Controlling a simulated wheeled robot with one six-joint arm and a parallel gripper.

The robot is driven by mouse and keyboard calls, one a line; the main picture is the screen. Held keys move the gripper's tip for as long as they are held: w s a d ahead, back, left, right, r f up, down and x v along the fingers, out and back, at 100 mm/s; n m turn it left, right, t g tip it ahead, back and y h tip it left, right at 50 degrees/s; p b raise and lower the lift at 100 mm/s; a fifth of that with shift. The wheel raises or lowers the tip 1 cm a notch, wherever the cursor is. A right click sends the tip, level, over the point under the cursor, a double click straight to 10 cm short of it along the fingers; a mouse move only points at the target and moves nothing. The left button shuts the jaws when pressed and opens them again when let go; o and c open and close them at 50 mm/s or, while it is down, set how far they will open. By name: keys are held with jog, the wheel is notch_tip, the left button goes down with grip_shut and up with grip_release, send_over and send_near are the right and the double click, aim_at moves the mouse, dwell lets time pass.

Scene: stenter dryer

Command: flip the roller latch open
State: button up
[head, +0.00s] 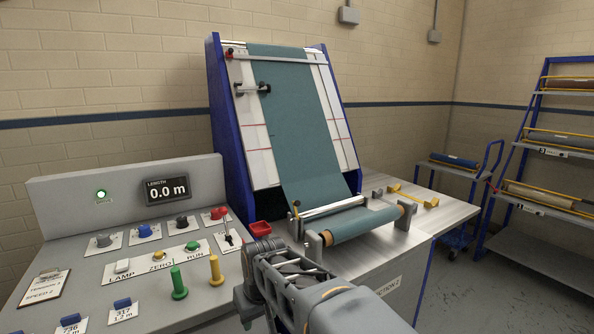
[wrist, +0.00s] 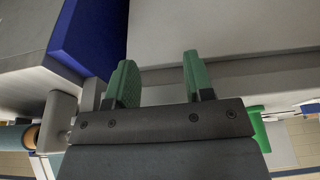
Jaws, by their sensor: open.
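A small lever with a round yellowish knob (head: 296,206) stands upright beside the left end of the roller bar; it looks like the roller latch, though it is too small to tell its state. The steel roller bar (head: 333,208) lies at the foot of the teal fabric sheet (head: 292,120), with a teal fabric roll (head: 362,224) in front. In the wrist view my gripper (wrist: 161,82) has its two green fingers apart with nothing between them. Its fingers are not clear in the head view, where my arm hides part of the table edge.
The control console (head: 120,262) at left carries knobs and green and yellow upright pegs. A red tray (head: 260,229) sits between console and roller. A cart and a roll rack stand farther right.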

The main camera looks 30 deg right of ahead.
jog(key=w+d+r+p, duration=0.1)
jog(key=r, duration=0.2)
jog(key=w+d+r+p, duration=0.1)
jog(key=w+r+p, duration=0.1)
jog(key=r, duration=0.1)
jog(key=w+d+r+p, duration=0.1)
jog(key=w+r, duration=0.1)
jog(key=r, duration=0.1)
jog(key=shift+d+r+p, duration=0.3)
jog(key=shift+d+r, duration=0.1)
jog(key=w+d+r+p, duration=0.5)
jog(key=w+d+r, duration=0.2)
jog(key=t+p, duration=0.1)
jog(key=p, duration=0.5)
send_near(298, 202)
jog(key=shift+t, duration=0.3)
jog(key=x, duration=0.9)
jog(key=shift+s+f, duration=0.1)
jog(key=shift+s, duration=0.1)
